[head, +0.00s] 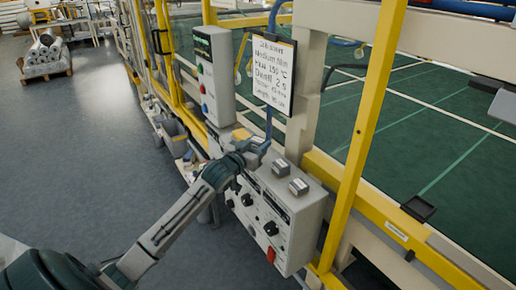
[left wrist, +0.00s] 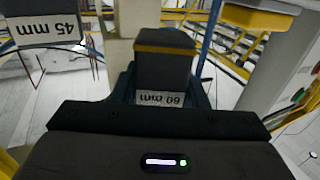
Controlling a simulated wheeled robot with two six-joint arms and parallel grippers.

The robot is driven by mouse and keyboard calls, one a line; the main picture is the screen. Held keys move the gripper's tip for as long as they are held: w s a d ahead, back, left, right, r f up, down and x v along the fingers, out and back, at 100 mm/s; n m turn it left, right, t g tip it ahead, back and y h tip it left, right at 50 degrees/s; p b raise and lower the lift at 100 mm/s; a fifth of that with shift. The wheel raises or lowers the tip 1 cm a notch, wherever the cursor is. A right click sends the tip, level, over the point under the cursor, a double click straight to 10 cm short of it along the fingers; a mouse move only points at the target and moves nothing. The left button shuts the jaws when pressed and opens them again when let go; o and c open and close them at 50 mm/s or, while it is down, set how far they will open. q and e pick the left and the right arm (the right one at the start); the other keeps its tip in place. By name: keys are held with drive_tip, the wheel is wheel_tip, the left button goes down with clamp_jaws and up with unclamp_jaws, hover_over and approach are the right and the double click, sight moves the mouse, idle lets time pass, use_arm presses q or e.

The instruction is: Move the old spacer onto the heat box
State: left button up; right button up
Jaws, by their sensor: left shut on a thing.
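My left gripper (head: 258,148) is shut on a dark grey spacer marked "60 mm" (left wrist: 165,70), which has a yellow stripe, just above the back edge of the heat box. In the head view I cannot make this spacer out clearly. The heat box (head: 282,232) is a pale box with black knobs and a red switch on its front. A spacer marked "45 mm" (left wrist: 45,32) shows at the upper left of the left wrist view. My right gripper is not in view.
A control box (head: 214,75) with coloured buttons and a sign with handwriting (head: 271,72) stand behind my gripper. A yellow post (head: 362,130) rises to the right. Open floor lies at left.

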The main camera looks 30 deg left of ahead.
use_arm(q)
drive_tip(key=shift+w+a, duration=0.1)
drive_tip(key=shift+w, duration=0.05)
wheel_tip(320, 180, down, 2)
drive_tip(key=shift+f+p, duration=0.2)
drive_tip(key=shift+p, duration=0.6)
drive_tip(key=shift+f, duration=0.55)
drive_tip(key=shift+f, duration=0.1)
drive_tip(key=o, duration=1.1)
drive_tip(key=shift+c, duration=0.2)
